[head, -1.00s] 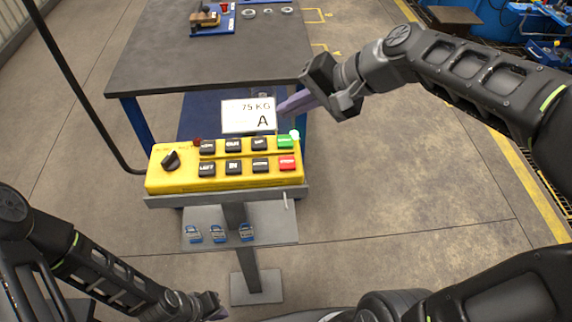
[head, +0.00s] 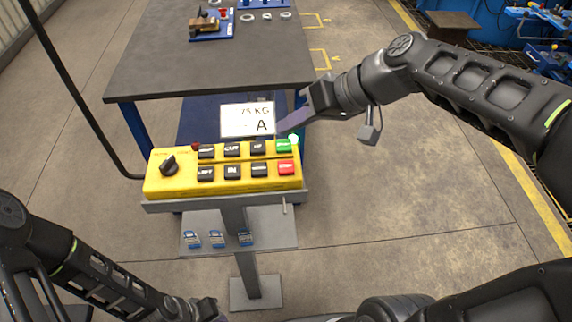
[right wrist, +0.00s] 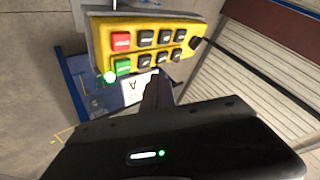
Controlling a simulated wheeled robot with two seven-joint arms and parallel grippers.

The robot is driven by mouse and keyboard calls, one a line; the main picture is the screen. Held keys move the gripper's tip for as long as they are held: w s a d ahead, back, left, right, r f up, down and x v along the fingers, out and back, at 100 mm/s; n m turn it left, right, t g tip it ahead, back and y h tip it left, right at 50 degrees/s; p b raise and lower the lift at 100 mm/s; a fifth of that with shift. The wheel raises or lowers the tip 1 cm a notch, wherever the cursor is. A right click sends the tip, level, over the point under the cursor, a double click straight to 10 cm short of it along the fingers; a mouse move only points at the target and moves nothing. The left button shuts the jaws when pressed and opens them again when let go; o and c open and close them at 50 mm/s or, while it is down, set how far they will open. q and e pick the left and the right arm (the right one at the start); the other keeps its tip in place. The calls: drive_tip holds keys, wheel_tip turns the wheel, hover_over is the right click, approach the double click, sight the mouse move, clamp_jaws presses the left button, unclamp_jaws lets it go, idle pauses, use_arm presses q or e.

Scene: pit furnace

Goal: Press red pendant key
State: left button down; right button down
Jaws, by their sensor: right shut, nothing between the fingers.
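The yellow pendant (head: 185,184) rests on a grey stand and carries two rows of keys. Its red key (head: 286,167) is at the right end of the near row, below the green key (head: 284,146). The red key (right wrist: 121,41) also shows in the right wrist view. My right gripper (head: 281,129) is shut and empty. Its fingertips are by the white card, just beyond the green key; I cannot tell their height above the pendant. My left gripper (head: 208,306) is low at the bottom, partly cut off, and its jaw state is unclear.
A white card (head: 247,119) reading "75 KG A" stands behind the pendant. A dark knob (head: 168,164) is at its left end. A dark table (head: 210,65) stands beyond.

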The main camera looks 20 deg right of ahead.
drive_tip(key=b, duration=0.5)
hover_over(291, 167)
wheel_tip(291, 167, down, 8)
drive_tip(key=shift+r, duration=0.25)
drive_tip(key=shift+f+b, duration=0.45)
idle(1.2)
drive_tip(key=shift+f+b, duration=0.4)
drive_tip(key=shift+b, duration=0.2)
drive_tip(key=shift+f+b, duration=0.5)
idle(0.6)
drive_tip(key=shift+r, duration=0.1)
drive_tip(key=shift+r+p, duration=0.55)
drive_tip(key=shift+r, duration=0.25)
drive_tip(key=shift+r+p, duration=1.65)
drive_tip(key=shift+r, duration=0.85)
